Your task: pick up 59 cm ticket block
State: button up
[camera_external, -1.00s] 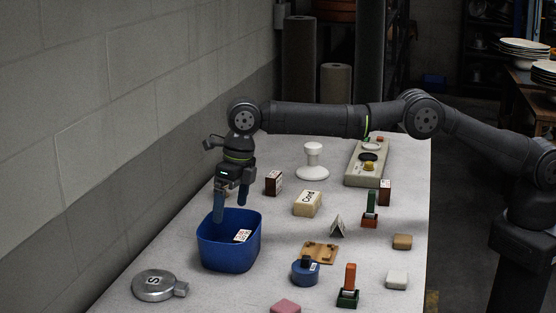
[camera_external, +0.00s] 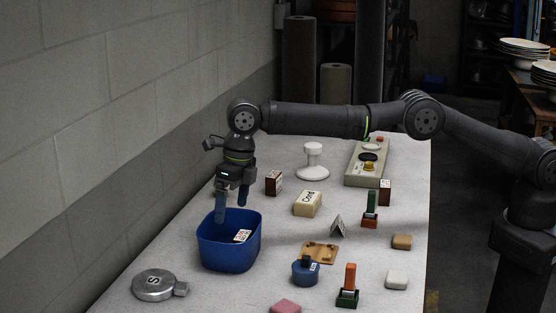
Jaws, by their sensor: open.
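My gripper (camera_external: 232,208) is open and points down over the back rim of the blue bin (camera_external: 229,257). Nothing shows between its fingers. In the bin lies a piece with a white printed label (camera_external: 242,236), in front of and below the fingers; its body is mostly hidden by the bin wall. Two dark brown blocks with white labels stand on the table: one (camera_external: 274,183) to the right of my gripper, another (camera_external: 385,192) farther right. The print is too small to read, so I cannot tell which is the 59 cm block.
A tan block with lettering (camera_external: 308,203), a white knobbed stand (camera_external: 313,165) and a control panel (camera_external: 367,163) stand right of the bin. A round metal piece (camera_external: 154,285) lies at front left. Stamps and small blocks fill the right front. A wall runs along the left.

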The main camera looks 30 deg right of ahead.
jog(key=c, duration=0.8)
notch_tip(320, 180, up, 8)
jog(key=n+h, duration=0.2)
jog(key=n, duration=1.6)
send_over(274, 174)
notch_tip(274, 174, down, 12)
jog(key=shift+w+a+r, duration=0.1)
jog(key=shift+r, duration=0.1)
jog(key=shift+s+f, duration=0.2)
jog(key=shift+f, duration=2.5)
